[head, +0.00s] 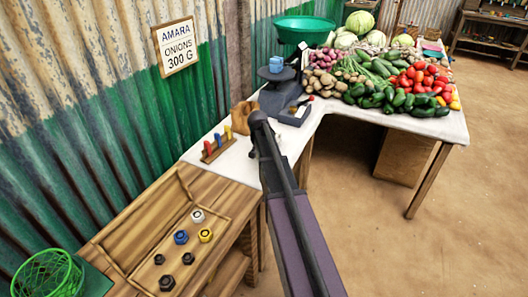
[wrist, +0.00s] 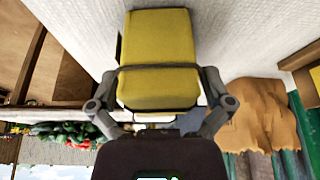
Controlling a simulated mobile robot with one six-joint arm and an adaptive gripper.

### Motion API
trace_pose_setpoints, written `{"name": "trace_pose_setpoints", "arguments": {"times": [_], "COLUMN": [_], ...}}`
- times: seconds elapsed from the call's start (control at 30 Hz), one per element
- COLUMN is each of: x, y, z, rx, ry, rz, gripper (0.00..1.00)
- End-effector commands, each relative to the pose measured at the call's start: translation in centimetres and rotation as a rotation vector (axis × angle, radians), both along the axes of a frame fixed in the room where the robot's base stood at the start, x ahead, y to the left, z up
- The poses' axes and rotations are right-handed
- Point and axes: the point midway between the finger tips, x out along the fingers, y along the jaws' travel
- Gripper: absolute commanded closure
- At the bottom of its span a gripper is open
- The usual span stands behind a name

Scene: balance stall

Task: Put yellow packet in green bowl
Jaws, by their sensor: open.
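The yellow packet (wrist: 157,45) fills the upper middle of the wrist view, a blocky yellow thing close to the pale table surface. My open gripper (wrist: 160,80) has one finger on each side of it; whether they touch it I cannot tell. In the head view my arm reaches to the white-topped table, and I cannot make out the packet or the fingers there. The green bowl (head: 303,24), wide and shallow, is raised at the back of the table, beyond the arm's end.
A dark scale (head: 284,92) bears a blue block (head: 276,64). A brown bag (head: 242,116) and a wooden rack (head: 218,152) of coloured pieces stand left of my arm. Vegetables (head: 390,90) heap at the right. A wooden tray (head: 120,250) of weights and a green basket (head: 48,272) are nearer.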

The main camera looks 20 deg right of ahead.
Motion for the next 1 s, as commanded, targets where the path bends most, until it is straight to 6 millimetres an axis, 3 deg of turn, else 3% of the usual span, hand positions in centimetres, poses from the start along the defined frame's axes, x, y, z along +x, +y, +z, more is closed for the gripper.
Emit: {"name": "trace_pose_setpoints", "arguments": {"times": [0.33, 0.63, 1.0], "x": [0.0, 0.0, 0.02], "y": [0.02, 0.03, 0.01], "z": [0.01, 0.0, 0.14], "rx": [0.0, 0.0, 0.0], "ry": [0.0, 0.0, 0.0], "rz": [0.0, 0.0, 0.0], "gripper": [0.0, 0.89, 0.9]}}
